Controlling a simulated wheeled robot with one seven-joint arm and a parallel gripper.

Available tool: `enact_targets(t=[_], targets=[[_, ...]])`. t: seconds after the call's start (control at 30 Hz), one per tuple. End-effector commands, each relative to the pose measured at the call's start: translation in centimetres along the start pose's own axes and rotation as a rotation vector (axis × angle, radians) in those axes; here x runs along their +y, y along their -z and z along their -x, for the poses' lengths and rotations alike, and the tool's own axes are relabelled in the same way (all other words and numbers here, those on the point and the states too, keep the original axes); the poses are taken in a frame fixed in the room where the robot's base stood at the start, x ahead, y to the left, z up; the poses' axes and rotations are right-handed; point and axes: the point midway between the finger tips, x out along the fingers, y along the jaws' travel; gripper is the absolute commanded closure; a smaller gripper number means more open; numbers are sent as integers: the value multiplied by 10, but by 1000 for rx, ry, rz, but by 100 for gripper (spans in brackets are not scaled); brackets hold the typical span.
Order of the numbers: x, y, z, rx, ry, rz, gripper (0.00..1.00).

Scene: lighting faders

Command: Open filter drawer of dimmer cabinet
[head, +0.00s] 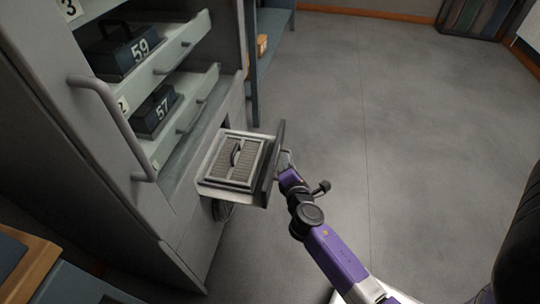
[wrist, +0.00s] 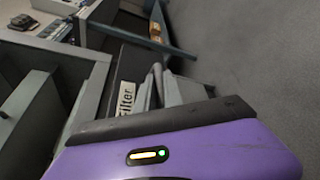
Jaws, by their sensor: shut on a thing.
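The filter drawer (head: 272,168) stands pulled out from the lower part of the grey dimmer cabinet (head: 198,240). A pleated filter panel (head: 230,172) with a dark handle lies in its tray. In the wrist view the drawer's dark front has a white "Filter" label (wrist: 125,100), partly cut off by my gripper's body. My gripper (head: 287,162) is at the outer face of the drawer front, shut on the drawer handle (wrist: 156,80). The grip itself is partly hidden in both views.
Above the drawer, shelves hold dark boxes marked 59 (head: 138,48) and 57 (head: 160,108). A grey door with a long handle (head: 115,125) stands at the left. A blue shelf unit (head: 268,60) is behind. The floor (head: 400,120) at the right is clear.

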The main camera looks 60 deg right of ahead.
Motion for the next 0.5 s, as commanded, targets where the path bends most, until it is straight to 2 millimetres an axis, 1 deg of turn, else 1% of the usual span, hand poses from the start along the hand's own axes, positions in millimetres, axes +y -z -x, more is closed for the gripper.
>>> enact_targets(t=[0.03,0.2,0.5], targets=[[-4,-3,4,5,1,1,100],[-13,-15,9,6,0,2,100],[-17,-19,10,7,-1,1,100]])
